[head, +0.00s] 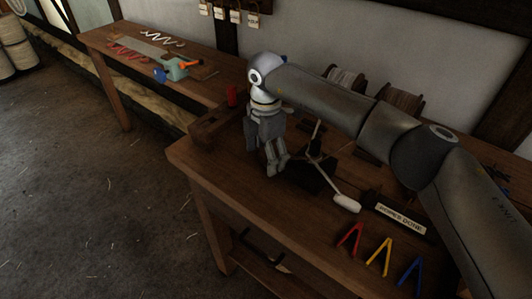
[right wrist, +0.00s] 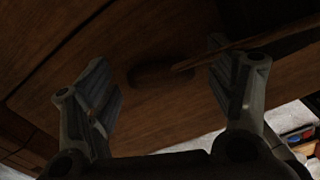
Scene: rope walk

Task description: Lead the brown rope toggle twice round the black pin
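The brown toggle (right wrist: 158,76) shows dimly in the right wrist view as a dark oblong against the wooden surface. A brown rope (right wrist: 250,43) runs from its right end to the upper right. My right gripper (head: 275,168) points down over the left part of the bench in the head view. In the wrist view its fingers (right wrist: 165,98) are wide apart, with the toggle beyond and between them, touching neither. I cannot make out the toggle in the head view. I cannot pick out the black pin with certainty. My left gripper is not in view.
A dark stand (head: 312,178) with pale rods and a white pad (head: 346,203) is right of the gripper. Red (head: 350,238), yellow (head: 378,248) and blue (head: 410,270) clips lie in front, near a label plate (head: 401,220). Spools (head: 400,103) stand behind my arm.

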